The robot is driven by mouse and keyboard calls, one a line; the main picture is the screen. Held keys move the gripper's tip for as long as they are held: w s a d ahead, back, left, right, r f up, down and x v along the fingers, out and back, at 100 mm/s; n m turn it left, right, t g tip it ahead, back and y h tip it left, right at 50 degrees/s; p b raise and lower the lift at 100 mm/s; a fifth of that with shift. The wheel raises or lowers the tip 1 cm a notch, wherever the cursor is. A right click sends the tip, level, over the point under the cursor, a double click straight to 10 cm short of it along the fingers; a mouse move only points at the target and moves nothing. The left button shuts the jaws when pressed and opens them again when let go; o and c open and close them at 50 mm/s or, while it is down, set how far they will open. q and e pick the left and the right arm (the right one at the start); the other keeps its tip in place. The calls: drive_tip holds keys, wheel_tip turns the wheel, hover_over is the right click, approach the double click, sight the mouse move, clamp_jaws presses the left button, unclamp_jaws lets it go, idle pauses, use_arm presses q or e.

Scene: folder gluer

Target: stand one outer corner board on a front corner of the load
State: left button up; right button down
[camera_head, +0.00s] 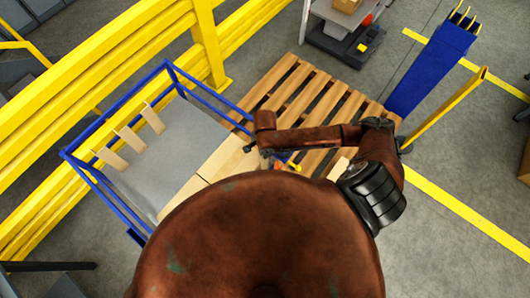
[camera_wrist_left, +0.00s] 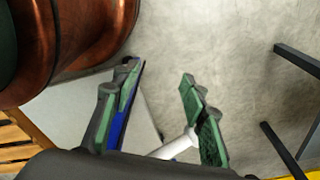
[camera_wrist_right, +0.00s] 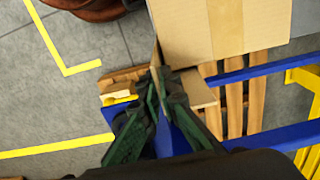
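The load shows as tan cartons (camera_head: 228,158) in the head view, partly hidden by my own body. In the right wrist view a carton (camera_wrist_right: 228,28) with a tape strip fills the top. My right gripper (camera_wrist_right: 162,82) is at that carton's near left corner, its fingers close together on a thin tan strip seen edge-on, which looks like a corner board (camera_wrist_right: 155,57). Most of the strip is hidden by the fingers. In the head view the right gripper (camera_head: 251,147) is small and dark beside the cartons.
A wooden pallet (camera_head: 300,84) lies beyond the load. A blue-framed grey table (camera_head: 172,160) with three tan pieces stands left, before yellow rails (camera_head: 95,75). A blue rack (camera_head: 432,68) and yellow post (camera_head: 447,108) stand right. Dark legs (camera_wrist_left: 285,150) show near the left gripper.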

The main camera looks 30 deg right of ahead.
drive_tip(key=c, duration=2.1)
unclamp_jaws()
drive_tip(key=shift+r, duration=0.15)
wheel_tip(320, 180, up, 12)
drive_tip(key=shift+f, duration=0.1)
